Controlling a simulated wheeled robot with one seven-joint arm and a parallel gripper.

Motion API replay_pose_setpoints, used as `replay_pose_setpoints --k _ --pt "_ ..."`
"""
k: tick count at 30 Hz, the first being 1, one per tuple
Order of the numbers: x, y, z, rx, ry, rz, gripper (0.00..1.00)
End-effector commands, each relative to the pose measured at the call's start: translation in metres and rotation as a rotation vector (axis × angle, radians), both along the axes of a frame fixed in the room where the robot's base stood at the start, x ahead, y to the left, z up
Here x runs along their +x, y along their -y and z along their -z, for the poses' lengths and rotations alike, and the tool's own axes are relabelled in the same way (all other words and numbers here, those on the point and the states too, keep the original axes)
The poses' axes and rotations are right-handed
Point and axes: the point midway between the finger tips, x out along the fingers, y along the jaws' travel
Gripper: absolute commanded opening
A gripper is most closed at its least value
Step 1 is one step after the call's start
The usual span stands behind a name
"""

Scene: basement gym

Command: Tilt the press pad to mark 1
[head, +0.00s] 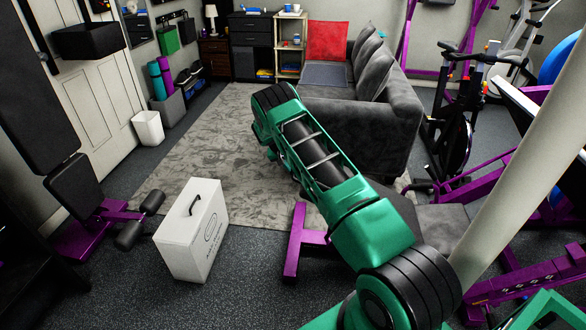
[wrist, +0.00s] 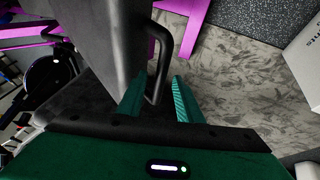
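In the wrist view, a dark grey padded panel (wrist: 95,35), which looks like the press pad, stands at the upper left with a black loop handle (wrist: 166,55) on its side. My gripper (wrist: 160,88) is open. Its two green fingers lie on either side of the lower part of the handle, with a gap to the right finger. I cannot tell whether the left finger touches it. In the head view, a dark grey pad (head: 442,228) shows partly behind my green arm; my gripper is hidden there. No mark 1 can be read in either view.
A purple frame foot (head: 296,242) stands left of my arm. A white box (head: 192,230) with a handle stands on the floor. A pale post (head: 515,155) and a purple perforated beam (head: 530,277) are on the right. A grey sofa (head: 350,125) stands behind; the rug (head: 205,140) is mostly clear.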

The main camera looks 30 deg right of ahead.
Motion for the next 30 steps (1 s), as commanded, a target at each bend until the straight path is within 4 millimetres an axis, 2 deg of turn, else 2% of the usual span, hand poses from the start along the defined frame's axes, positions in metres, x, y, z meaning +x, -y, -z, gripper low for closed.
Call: replay_pose_setpoints --k 5,8,21,25,30 --pt "0.0 -0.003 -0.005 0.001 0.0 -0.001 0.33" --pt "-0.001 -0.009 -0.015 0.002 0.001 -0.001 0.33" --pt "-0.01 -0.044 -0.081 0.0 0.0 0.0 0.33" --pt "-0.011 -0.049 -0.09 0.0 0.0 0.0 0.33" --pt "-0.012 -0.051 -0.093 0.0 -0.002 0.0 0.33"
